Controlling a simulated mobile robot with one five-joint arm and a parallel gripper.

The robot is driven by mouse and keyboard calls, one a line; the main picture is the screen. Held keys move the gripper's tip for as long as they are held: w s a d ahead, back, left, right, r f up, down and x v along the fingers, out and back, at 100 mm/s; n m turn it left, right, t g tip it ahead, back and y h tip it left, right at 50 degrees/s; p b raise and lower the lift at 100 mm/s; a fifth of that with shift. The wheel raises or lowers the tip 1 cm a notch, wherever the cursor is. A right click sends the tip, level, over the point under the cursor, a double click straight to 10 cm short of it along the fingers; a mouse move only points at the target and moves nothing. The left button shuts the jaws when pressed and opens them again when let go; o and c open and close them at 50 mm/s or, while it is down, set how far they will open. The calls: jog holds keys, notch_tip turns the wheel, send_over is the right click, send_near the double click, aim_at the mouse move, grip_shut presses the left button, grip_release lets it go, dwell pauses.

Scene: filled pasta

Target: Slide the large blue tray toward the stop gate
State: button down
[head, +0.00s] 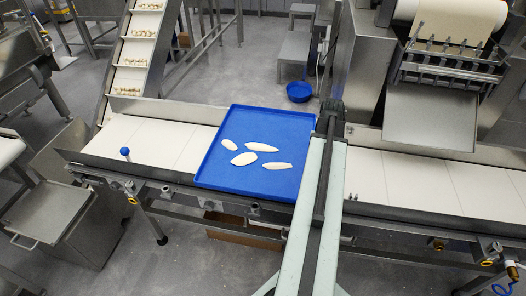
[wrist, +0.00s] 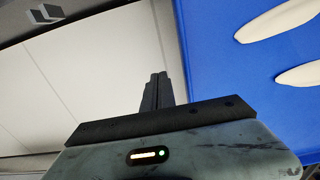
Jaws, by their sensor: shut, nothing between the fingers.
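The large blue tray (head: 220,168) lies flat on the pale conveyor belt, with several white oval dough pieces on it. It also fills the right side of the wrist view (wrist: 225,75). My gripper (head: 332,108) is at the tray's right side in the head view, near its far right corner. In the wrist view my gripper's dark fingers (wrist: 156,88) are together and empty, just beside the tray's edge. I cannot tell whether they touch it. I cannot identify the stop gate for certain; a blue-knobbed post (head: 125,153) stands at the belt's near edge, left of the tray.
Bare belt (head: 165,143) lies left of the tray, and more (head: 385,180) right of my arm. An inclined conveyor (head: 138,50) with small pasta rises at the back left. A dough sheet machine with a metal chute (head: 432,118) overhangs the belt at right.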

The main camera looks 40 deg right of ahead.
aim_at(253, 153)
jog(key=shift+a, duration=0.1)
dwell(0.3)
jog(key=shift+w+a, duration=2.7)
jog(key=shift+w, duration=1.15)
jog(key=shift+w+a, duration=2.75)
jog(key=shift+w, duration=1.1)
jog(key=shift+w+a, duration=2.7)
jog(key=shift+w, duration=1.15)
jog(key=shift+s+d, duration=0.6)
jog(key=shift+s, duration=0.25)
notch_tip(253, 153, up, 9)
jog(key=p, duration=0.9)
